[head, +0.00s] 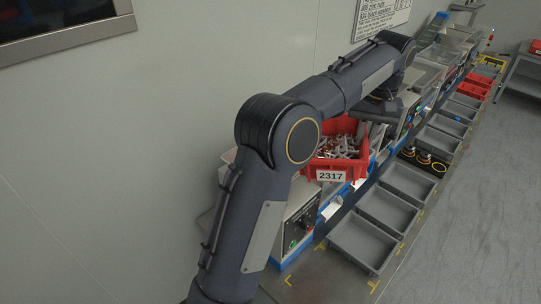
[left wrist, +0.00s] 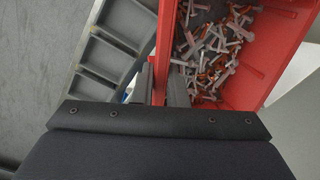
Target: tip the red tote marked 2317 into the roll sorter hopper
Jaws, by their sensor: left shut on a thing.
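The red tote (head: 354,168) bears a white label reading 2317. It is full of small white and orange-brown parts. It looks close to level, in front of a machine with a control panel (head: 293,236). In the left wrist view the tote (left wrist: 287,38) fills the upper right. My left gripper (left wrist: 165,86) is shut on its red wall, one finger on each side. In the head view my left arm crosses in front and hides part of the tote and the machine's top. I cannot tell which part is the roll sorter hopper. My right gripper is out of view.
A row of grey bins (head: 362,243) runs along the front of the machines to the back right. Red totes (head: 474,87) stand farther along. A grey table (head: 525,70) is at far right. The floor (head: 470,200) at right is clear.

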